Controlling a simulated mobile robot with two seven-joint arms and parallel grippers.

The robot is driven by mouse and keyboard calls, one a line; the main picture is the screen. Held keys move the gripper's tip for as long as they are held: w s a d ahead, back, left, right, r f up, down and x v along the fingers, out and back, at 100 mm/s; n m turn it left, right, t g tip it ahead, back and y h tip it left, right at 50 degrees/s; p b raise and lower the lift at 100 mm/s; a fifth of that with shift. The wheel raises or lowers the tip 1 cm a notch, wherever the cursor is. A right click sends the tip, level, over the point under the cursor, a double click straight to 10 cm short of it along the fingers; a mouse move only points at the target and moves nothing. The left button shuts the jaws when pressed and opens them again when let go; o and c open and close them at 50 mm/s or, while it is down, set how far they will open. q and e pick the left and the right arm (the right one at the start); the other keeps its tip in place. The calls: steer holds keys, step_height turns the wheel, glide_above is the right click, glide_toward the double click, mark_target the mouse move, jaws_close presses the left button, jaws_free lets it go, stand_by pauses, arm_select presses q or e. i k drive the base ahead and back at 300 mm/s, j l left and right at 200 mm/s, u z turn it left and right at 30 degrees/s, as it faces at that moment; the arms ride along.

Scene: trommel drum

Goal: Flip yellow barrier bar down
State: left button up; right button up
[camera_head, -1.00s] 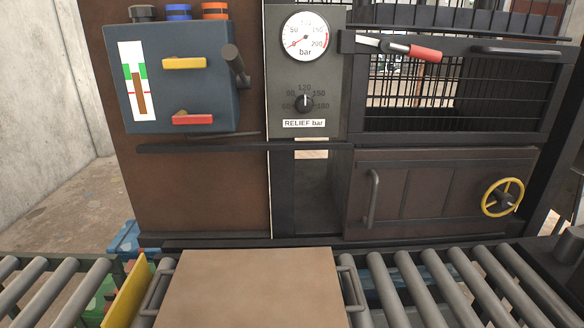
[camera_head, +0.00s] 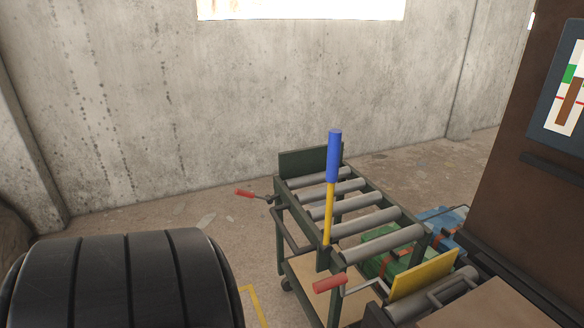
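A thin yellow bar with a blue grip (camera_head: 328,212) stands upright at the near end of a green-framed roller cart (camera_head: 283,222), in the middle of the view. I take it to be the barrier bar. Its foot meets the cart frame by the rollers. A flat yellow plate (camera_head: 421,277) stands on edge to its right, beside a brown panel (camera_head: 490,310) cut off by the frame. Neither of my grippers is in view.
A red-handled lever (camera_head: 330,284) juts from the cart's near side, another red handle (camera_head: 244,193) from its far left. A black ribbed cylinder (camera_head: 130,280) fills the lower left. A brown machine (camera_head: 520,190) stands at right. Floor behind is clear.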

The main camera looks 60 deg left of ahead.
mark_target(335, 134)
steer(key=u, duration=1.6)
